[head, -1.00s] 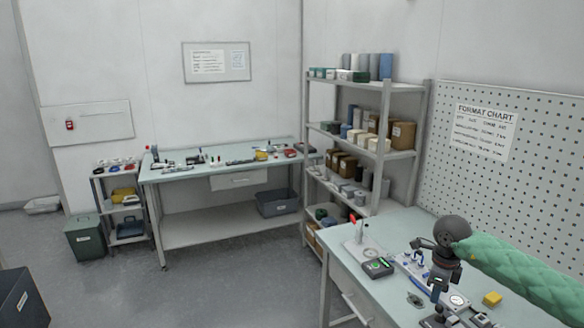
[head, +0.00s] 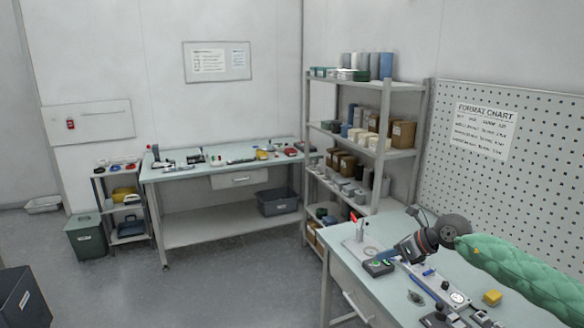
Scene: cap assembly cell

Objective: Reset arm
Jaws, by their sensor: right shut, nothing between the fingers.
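My right arm comes in from the right over the near bench (head: 345,255) in a green quilted sleeve. Its dark wrist is bent to the left, and my right gripper (head: 396,256) points left and down. It is shut and empty, just above or beside a small dark box with green on top (head: 376,267). The picture is too small to tell whether it touches that box. My left gripper is not in view.
The near bench also holds a yellow block (head: 492,297), a fixture with a round dial (head: 457,297) and a red-topped item (head: 353,217). A pegboard (head: 545,170) stands behind it, a loaded shelf rack (head: 387,120) to its left. The floor (head: 220,285) is open.

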